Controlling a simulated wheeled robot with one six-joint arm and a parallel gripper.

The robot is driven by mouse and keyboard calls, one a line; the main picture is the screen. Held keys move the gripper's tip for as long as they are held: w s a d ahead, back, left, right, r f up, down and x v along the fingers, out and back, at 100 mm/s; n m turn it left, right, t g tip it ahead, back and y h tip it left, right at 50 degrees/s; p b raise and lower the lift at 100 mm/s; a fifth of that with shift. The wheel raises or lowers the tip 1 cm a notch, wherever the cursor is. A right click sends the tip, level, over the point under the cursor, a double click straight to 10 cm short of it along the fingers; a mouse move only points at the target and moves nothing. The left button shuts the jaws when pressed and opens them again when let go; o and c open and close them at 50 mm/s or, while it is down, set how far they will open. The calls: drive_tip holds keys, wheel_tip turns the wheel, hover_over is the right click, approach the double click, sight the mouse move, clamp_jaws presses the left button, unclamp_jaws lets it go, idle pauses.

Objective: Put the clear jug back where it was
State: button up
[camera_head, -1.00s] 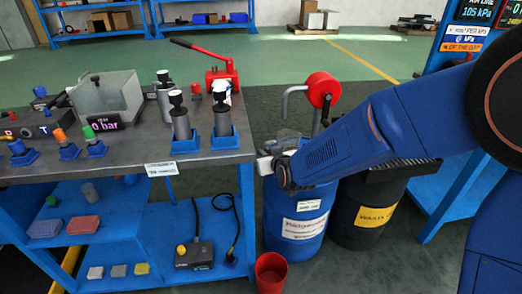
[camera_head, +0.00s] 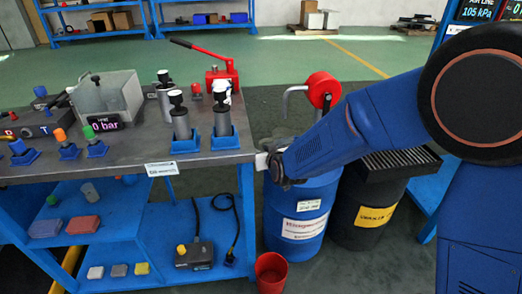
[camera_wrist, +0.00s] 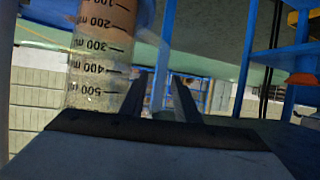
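The clear jug (camera_wrist: 95,60) fills the left of the wrist view, with black marks from 100 to 500 ml. A brownish tint shows in its upper part there; I cannot tell whether that is contents or background. My gripper (camera_wrist: 172,85) has its dark fingers close together beside the jug's body, and it appears shut on the jug, probably by a part hidden between the fingers. In the head view my gripper (camera_head: 272,165) is at the right end of the workbench, above the blue drum. The jug cannot be made out there, and its tilt is unclear.
The grey workbench (camera_head: 130,160) carries blue-based cylinders (camera_head: 222,120), a red-handled pump (camera_head: 222,75) and a grey tank (camera_head: 105,95). A red bucket (camera_head: 271,272) is on the floor.

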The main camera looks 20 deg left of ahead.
drive_tip(key=shift+r, duration=0.1)
drive_tip(key=shift+s+d+r, duration=0.1)
drive_tip(key=shift+s+d, duration=0.05)
drive_tip(key=v, duration=1.1)
drive_tip(key=shift+s+d, duration=0.2)
drive_tip(key=shift+s, duration=0.05)
drive_tip(key=shift+r, duration=0.15)
